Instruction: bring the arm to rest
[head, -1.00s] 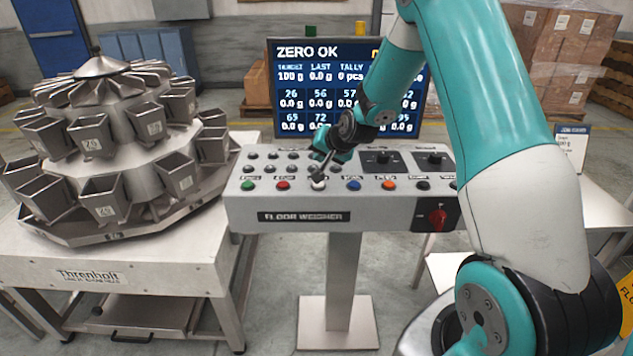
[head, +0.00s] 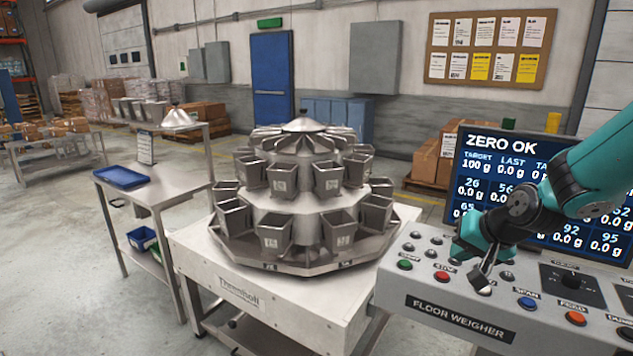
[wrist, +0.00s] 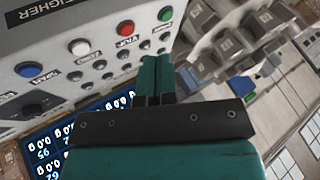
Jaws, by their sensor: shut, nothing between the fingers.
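My gripper (head: 484,279) is at the end of my teal arm, low over the button panel of the floor weigher console (head: 458,329). Its fingers are together and hold nothing. In the head view the tips overlap the white button, between the red button (head: 442,276) and the blue button (head: 527,303). In the wrist view the shut fingers (wrist: 157,62) point toward the panel, with the white button (wrist: 79,47) in plain sight to their left. I cannot tell whether the tips touch the panel. The screen (head: 500,146) reads "ZERO OK".
The multihead weigher (head: 292,228) with its metal buckets stands left of the console on a pale table (head: 226,264). A side table (head: 165,188) with a blue tray (head: 121,177) is farther left. Open floor (head: 60,230) lies at the far left.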

